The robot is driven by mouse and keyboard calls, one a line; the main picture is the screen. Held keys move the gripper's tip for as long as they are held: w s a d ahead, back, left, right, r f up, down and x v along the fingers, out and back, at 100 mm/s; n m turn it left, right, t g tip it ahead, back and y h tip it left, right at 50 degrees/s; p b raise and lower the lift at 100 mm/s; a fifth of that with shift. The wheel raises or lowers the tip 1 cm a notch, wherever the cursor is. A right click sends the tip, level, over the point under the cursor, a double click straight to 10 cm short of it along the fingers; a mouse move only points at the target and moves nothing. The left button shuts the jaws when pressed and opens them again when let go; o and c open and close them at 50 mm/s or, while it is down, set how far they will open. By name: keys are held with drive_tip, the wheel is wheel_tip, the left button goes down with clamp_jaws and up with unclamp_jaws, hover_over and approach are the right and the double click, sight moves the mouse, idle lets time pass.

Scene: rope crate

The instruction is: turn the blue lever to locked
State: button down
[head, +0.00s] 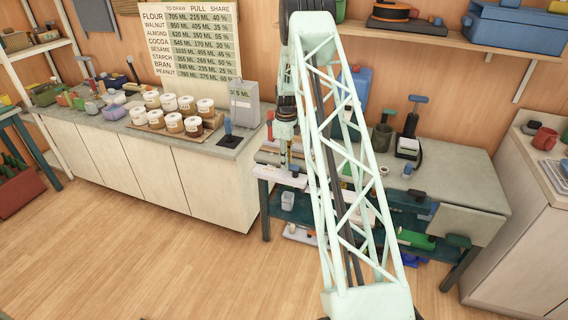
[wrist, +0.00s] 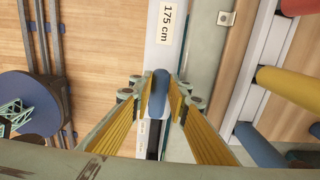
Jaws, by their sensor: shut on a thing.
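In the wrist view my gripper (wrist: 159,88) has its two yellow-padded fingers closed around a blue lever handle (wrist: 159,96). The handle stands between the pads, over a pale strip (wrist: 168,28) with a "175 cm" label. In the head view my gripper (head: 287,160) points down at the left end of the grey workbench, and the lever cannot be made out there. The lever's base and any lock marking are hidden or too small to read.
In the wrist view red, yellow and blue rods (wrist: 288,90) stick out at the right, close to my gripper. A dark round stand with a blue disc (wrist: 30,103) is at the left. Mugs and tools stand on the workbench (head: 455,165) to the right.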

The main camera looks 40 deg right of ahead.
drive_tip(key=c, duration=2.5)
unclamp_jaws()
drive_tip(key=shift+o, duration=0.2)
drive_tip(key=shift+r, duration=0.15)
wheel_tip(320, 180, up, 12)
